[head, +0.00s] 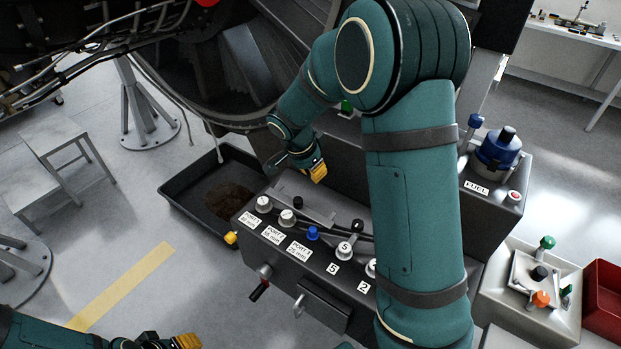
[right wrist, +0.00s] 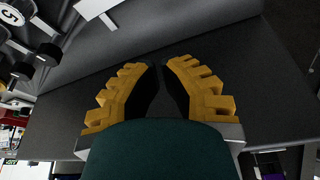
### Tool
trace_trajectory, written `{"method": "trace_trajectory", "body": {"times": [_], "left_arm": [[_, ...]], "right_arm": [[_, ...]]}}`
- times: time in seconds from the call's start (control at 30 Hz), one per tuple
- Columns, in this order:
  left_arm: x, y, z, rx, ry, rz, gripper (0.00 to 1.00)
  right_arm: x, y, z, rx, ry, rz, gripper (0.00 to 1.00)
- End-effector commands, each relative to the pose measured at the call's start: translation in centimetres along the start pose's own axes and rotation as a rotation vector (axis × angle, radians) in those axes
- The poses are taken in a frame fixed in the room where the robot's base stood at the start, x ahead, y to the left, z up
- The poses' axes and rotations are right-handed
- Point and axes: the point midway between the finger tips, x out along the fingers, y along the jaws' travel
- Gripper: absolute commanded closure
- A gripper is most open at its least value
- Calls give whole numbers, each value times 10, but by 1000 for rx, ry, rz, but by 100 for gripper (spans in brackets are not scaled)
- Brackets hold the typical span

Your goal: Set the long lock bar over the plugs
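The dark console (head: 285,262) carries a front row of plugs: a white-capped plug (head: 263,204), a second white one (head: 287,217), a blue one (head: 312,232) and more to the right. A long grey bar (head: 316,212) with a dark knob lies behind the row on the console top; I take it for the lock bar. My right gripper (head: 318,172) is above the console's back part, behind the bar. In the right wrist view its yellow fingers (right wrist: 160,68) are nearly together with nothing seen between them. My left gripper (head: 186,342) is low at the bottom edge, partly cut off.
A black tray (head: 180,200) stands left of the console. A fuel unit with a blue cap (head: 497,150) stands right. A pale box with coloured knobs (head: 545,300) and a red bin (head: 605,300) are at the lower right. The engine hangs above. My right arm hides the console's right end.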

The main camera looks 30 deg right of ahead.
Motion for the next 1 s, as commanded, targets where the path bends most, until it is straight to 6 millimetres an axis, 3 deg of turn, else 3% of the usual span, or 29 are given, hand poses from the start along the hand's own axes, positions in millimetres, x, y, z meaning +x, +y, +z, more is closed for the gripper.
{"method": "trace_trajectory", "body": {"times": [0.43, 0.7, 1.0], "left_arm": [[-2, 1, 0, 0, 0, 0, 56], [-9, 3, -1, 0, 0, 1, 56], [-10, 3, -1, 0, 0, 2, 56]], "right_arm": [[86, 1, 0, 0, -1, 5, 100], [73, 0, 32, -3, -1, -1, 100], [72, 0, 38, 0, -1, 0, 100]]}}
